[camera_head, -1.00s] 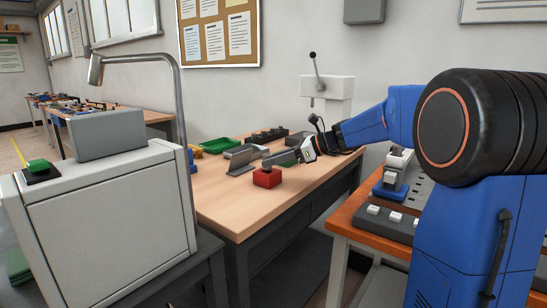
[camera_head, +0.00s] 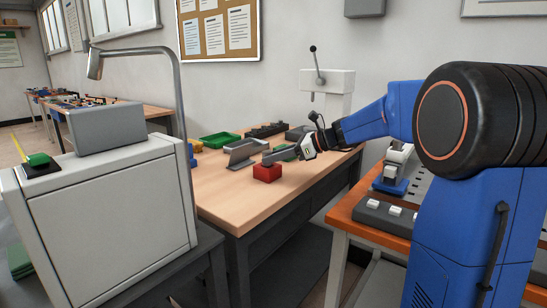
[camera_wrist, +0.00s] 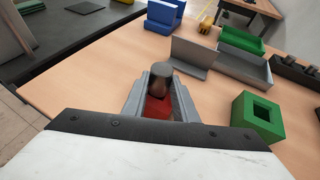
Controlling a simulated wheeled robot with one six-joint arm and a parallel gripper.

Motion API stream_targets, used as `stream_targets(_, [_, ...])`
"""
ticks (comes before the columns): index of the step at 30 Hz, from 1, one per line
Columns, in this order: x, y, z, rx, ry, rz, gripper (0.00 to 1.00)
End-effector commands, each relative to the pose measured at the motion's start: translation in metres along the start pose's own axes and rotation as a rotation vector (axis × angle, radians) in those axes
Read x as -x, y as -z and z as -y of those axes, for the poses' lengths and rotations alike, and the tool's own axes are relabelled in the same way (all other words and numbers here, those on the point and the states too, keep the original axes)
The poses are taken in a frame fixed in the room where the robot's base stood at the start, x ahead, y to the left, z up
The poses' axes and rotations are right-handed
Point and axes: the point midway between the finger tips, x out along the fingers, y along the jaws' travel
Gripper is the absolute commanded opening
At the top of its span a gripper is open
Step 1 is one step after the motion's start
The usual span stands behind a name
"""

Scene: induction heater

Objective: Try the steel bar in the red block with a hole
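The red block (camera_head: 267,174) sits on the wooden workbench, just below my fingertips. In the wrist view, part of the red block (camera_wrist: 156,109) shows between my fingers. The steel bar (camera_wrist: 160,80) is a dark grey cylinder standing between the fingertips, over the red block. My gripper (camera_wrist: 162,92) is closed about the bar, with a finger against each side. In the head view, my gripper (camera_head: 271,158) reaches in from the right, low over the block. The hole in the red block is hidden, so I cannot tell how far the bar is in it.
A green block with a square hole (camera_wrist: 258,117) stands to the right in the wrist view. A grey angled plate (camera_wrist: 194,56), a grey tray (camera_wrist: 243,68) and a blue holder (camera_wrist: 163,14) are beyond. The bench's front area (camera_head: 237,208) is clear.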

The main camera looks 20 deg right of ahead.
Motion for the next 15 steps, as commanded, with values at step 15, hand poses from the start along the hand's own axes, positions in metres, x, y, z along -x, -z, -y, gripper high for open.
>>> stream_targets(15, [0.0071, 0.0001, 0.0007, 0.0, 0.002, 0.0, 0.47])
